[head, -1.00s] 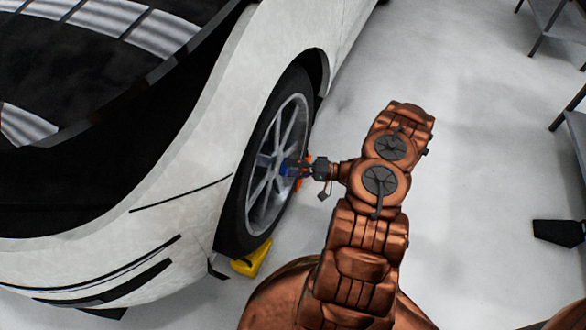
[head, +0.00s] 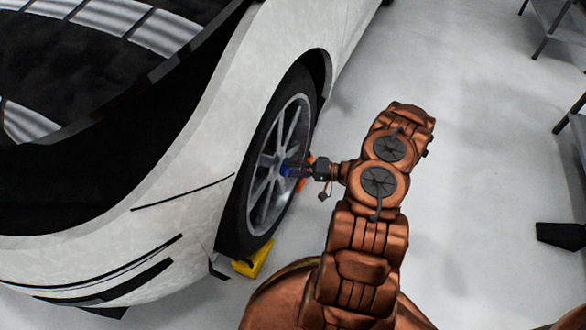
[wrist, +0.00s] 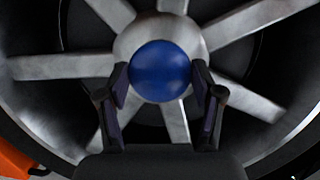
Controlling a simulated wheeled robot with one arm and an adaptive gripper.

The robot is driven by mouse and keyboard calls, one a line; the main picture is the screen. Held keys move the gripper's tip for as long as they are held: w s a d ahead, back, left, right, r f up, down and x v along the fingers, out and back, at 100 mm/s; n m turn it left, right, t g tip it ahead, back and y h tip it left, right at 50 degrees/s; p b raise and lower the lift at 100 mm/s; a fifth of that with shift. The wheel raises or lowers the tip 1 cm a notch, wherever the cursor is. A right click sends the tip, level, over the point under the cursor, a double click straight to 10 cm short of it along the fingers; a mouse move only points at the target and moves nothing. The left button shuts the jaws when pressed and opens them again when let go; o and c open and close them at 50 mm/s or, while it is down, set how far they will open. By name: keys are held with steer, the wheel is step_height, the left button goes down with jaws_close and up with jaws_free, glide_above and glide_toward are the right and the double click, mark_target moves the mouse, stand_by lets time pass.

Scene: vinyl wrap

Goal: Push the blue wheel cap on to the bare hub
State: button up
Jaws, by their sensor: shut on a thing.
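The blue wheel cap (head: 287,171) is held between the two dark fingers of my gripper (head: 303,170), in front of the car's front wheel (head: 243,228). In the wrist view the round cap (wrist: 160,70) covers the middle of the pale hub (wrist: 128,42), whose rim shows mostly above and to the left. The fingers of my gripper (wrist: 160,82) flank the cap low on its left and right sides. Whether the cap touches the hub or stands a little off it, I cannot tell. The hub's centre is hidden behind the cap.
A yellow chock (head: 254,258) sits on the floor at the tyre's near side. Something orange (wrist: 14,163) shows at the wrist view's lower left. The white car body (head: 195,150) surrounds the wheel.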

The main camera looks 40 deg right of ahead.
steer(key=shift+b+x, duration=0.9)
stand_by(2.5)
steer(key=o, duration=1.2)
steer(key=shift+w+d, duration=0.15)
steer(key=shift+d, duration=0.05)
steer(key=v, duration=1.2)
